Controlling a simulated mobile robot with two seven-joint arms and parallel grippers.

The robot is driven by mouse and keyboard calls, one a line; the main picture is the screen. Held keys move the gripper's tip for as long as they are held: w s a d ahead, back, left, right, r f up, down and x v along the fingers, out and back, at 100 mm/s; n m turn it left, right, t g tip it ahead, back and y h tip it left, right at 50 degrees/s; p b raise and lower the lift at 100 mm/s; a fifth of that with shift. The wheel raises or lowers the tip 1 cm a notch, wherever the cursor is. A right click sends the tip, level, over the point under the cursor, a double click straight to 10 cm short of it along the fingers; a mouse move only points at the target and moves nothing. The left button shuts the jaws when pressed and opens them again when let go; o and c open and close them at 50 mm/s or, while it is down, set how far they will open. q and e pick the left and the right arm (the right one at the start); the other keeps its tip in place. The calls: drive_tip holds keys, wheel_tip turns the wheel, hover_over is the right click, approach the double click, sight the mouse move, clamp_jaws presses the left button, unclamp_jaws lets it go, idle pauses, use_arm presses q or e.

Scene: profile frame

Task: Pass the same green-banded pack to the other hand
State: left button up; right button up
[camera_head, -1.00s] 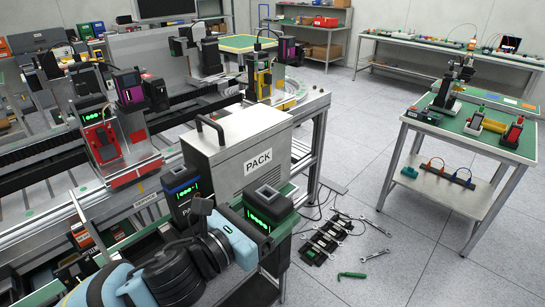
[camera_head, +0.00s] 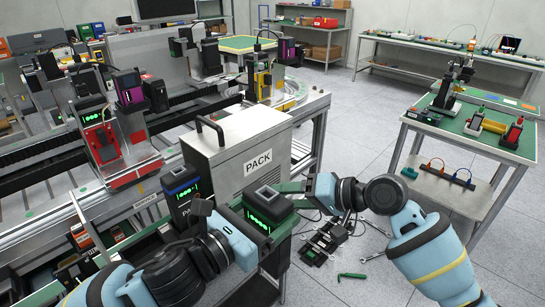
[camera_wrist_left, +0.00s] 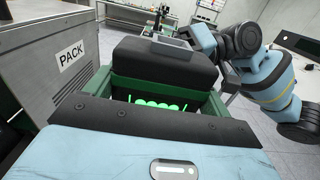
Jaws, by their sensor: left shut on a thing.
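The green-banded pack (camera_head: 268,205) is dark grey with glowing green marks. It is held up in front of the metal box labelled PACK. My left gripper (camera_head: 258,222) is shut on it from the lower left. In the left wrist view the pack (camera_wrist_left: 165,62) fills the middle, its green band next to the gripper's palm. My right gripper (camera_head: 318,190) is close to the right of the pack, at the end of the arm from the right. In the wrist view it shows beside the pack's right side. Its fingers are not clear, nor whether they touch the pack.
The PACK box (camera_head: 235,150) stands just behind, with a blue-banded pack (camera_head: 183,195) at its left. A rail bench with red and purple packs fills the left. A green-topped table (camera_head: 470,132) stands at right. Wrenches and a dark strip lie on the floor behind my right arm.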

use_arm(q)
drive_tip(key=shift+r, duration=0.1)
use_arm(e)
drive_tip(key=s+a+r+n+g+h, duration=0.1)
drive_tip(key=a+r+n+g+h, duration=0.15)
drive_tip(key=r, duration=0.75)
wheel_tip(320, 180, up, 5)
drive_tip(key=n+g+h, duration=0.2)
drive_tip(key=n+h, duration=0.4)
drive_tip(key=h, duration=0.2)
hover_over(268, 233)
drive_tip(key=w, duration=0.3)
drive_tip(key=shift+f+m+y, duration=0.1)
drive_tip(key=shift+m+y, duration=0.15)
drive_tip(key=shift+s+d+r+t+h, duration=0.3)
drive_tip(key=shift+d+r+t+h, duration=0.05)
drive_tip(key=shift+h, duration=0.45)
drive_tip(key=shift+w+a+f, duration=0.15)
drive_tip(key=shift+a+f, duration=0.05)
drive_tip(key=shift+f, duration=1.8)
drive_tip(key=shift+w+a+f, duration=0.15)
drive_tip(key=shift+w+f, duration=0.05)
drive_tip(key=shift+f, duration=1.75)
drive_tip(key=shift+w+a+f, duration=0.15)
drive_tip(key=shift+a+f, duration=0.05)
drive_tip(key=shift+f, duration=1.8)
drive_tip(key=shift+c, duration=0.3)
